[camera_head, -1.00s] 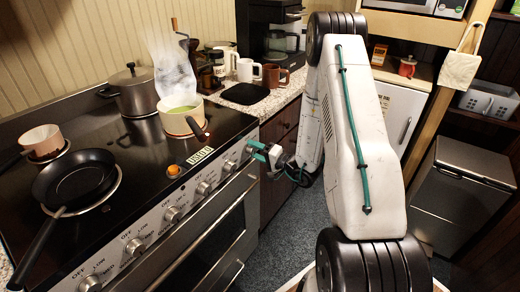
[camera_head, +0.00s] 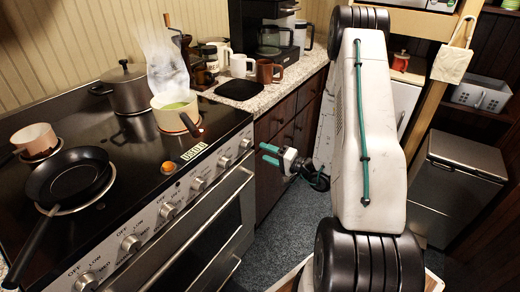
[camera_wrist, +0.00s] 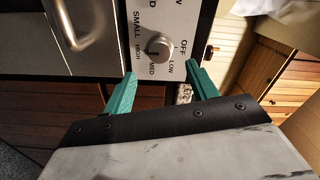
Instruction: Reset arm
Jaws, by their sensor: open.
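My gripper (camera_head: 268,154) has two green fingers, spread apart and empty. In the head view it hangs in the air to the right of the stove's front, near the end of the knob row. In the wrist view my gripper (camera_wrist: 163,82) frames a round silver knob (camera_wrist: 159,45) marked OFF, LOW, MED and HIGH, which lies beyond the fingertips. No contact with the knob shows. My white arm reaches up and bends back down on the right of the head view.
The stove (camera_head: 130,160) holds a steaming cream pot (camera_head: 172,120), a lidded grey pot (camera_head: 128,88), a black pan (camera_head: 70,180) and a small pink pot (camera_head: 36,140). Mugs and a coffee maker (camera_head: 272,35) stand on the counter. The floor (camera_head: 285,230) beside the stove is clear.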

